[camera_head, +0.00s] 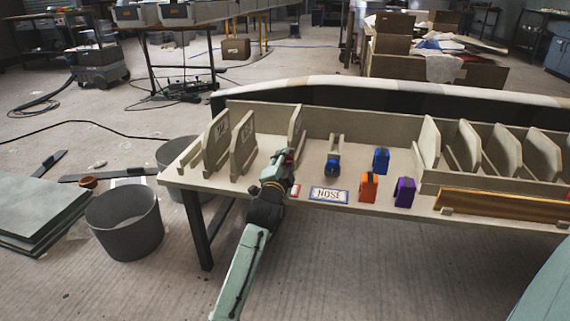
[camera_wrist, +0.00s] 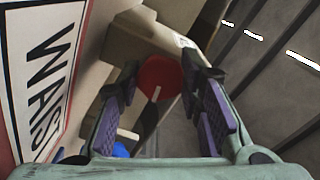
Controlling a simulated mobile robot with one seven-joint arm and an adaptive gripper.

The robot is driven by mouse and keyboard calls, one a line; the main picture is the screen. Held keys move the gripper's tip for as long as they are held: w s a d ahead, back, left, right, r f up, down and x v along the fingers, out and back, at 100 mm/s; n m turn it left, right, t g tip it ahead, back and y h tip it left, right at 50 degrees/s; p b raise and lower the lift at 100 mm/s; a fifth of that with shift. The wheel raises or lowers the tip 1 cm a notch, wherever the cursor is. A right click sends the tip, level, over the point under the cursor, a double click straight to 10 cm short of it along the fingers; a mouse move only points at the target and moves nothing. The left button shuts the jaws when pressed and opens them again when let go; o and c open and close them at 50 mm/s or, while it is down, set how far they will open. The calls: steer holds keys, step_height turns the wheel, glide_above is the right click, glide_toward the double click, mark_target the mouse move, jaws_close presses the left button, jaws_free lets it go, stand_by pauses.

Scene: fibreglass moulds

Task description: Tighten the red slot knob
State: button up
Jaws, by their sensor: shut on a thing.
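The red slot knob (camera_wrist: 160,77) is round, with a pale line on its face, and sits between my fingertips in the wrist view. My gripper (camera_wrist: 157,85) is shut on it, a dark pad on each side. In the head view my gripper (camera_head: 283,164) reaches over the bench's front edge, and a bit of the red knob (camera_head: 289,156) shows at its tip. The arm and gripper hide most of the knob and its mount there. A blue knob (camera_head: 332,169) sits on a similar slotted mount to the right.
The bench (camera_head: 348,185) carries upright mould panels (camera_head: 243,148) to the left and more (camera_head: 475,147) to the right. Blue (camera_head: 381,160), orange (camera_head: 368,187) and purple (camera_head: 404,192) pieces stand right of the NOSE label (camera_head: 329,195). A red-bordered label (camera_wrist: 45,75) is close in the wrist view.

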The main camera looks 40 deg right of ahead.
steer(key=shift+m, duration=0.9)
steer(key=o, duration=1.2)
steer(key=shift+c, duration=0.2)
steer(key=shift+s+a, duration=0.1)
steer(key=v, duration=0.7)
steer(key=shift+a, duration=0.15)
